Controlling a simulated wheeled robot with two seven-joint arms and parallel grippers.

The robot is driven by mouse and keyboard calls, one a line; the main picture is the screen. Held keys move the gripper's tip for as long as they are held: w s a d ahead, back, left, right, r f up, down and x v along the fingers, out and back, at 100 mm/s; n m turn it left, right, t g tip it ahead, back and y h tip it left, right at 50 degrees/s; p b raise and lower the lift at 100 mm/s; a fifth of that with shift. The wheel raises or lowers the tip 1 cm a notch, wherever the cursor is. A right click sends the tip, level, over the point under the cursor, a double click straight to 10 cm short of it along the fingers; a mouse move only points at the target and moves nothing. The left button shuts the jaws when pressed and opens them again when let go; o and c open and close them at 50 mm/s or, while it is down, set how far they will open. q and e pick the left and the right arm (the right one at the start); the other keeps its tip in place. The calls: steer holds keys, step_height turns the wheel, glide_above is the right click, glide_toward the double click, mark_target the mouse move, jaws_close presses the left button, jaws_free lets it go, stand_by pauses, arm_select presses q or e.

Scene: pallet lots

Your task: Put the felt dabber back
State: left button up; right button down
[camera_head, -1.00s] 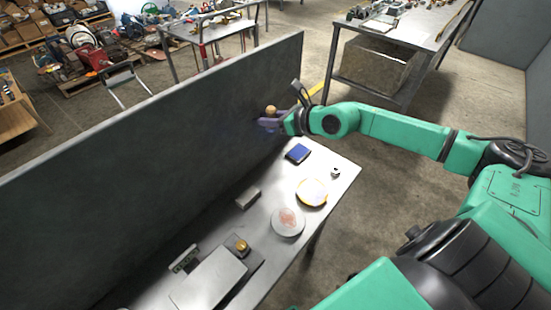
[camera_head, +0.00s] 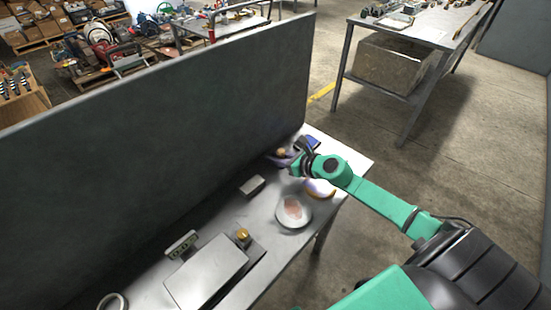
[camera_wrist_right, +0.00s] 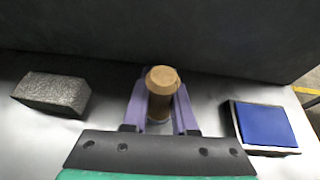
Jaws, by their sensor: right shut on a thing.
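The felt dabber, with a tan wooden handle (camera_wrist_right: 162,82), is upright between the purple fingers of my right gripper (camera_wrist_right: 160,108). In the head view the right gripper (camera_head: 284,160) is low over the back right of the metal table (camera_head: 222,222), near the grey upright panel. The dabber's round top (camera_head: 282,152) shows there. The gripper is shut on the dabber. The dabber's lower end is mostly hidden, and I cannot tell whether it touches the table. My left gripper is out of view.
A blue pad (camera_wrist_right: 264,126) lies right of the dabber and a grey block (camera_wrist_right: 52,92) left. A yellow-rimmed dish (camera_head: 320,190), partly behind my arm, and a plate with a pinkish patch (camera_head: 293,211) are nearer. The grey panel (camera_head: 160,150) stands along the back edge.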

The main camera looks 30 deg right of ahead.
steer(key=shift+f+b, duration=0.2)
steer(key=shift+b, duration=0.1)
steer(key=c, duration=0.7)
jaws_free()
steer(key=shift+r, duration=0.15)
steer(key=shift+r+p, duration=0.25)
steer(key=shift+p, duration=0.2)
steer(key=v, duration=1.2)
steer(key=shift+s+b, duration=0.15)
steer(key=shift+b, duration=0.2)
steer(key=shift+f, duration=0.1)
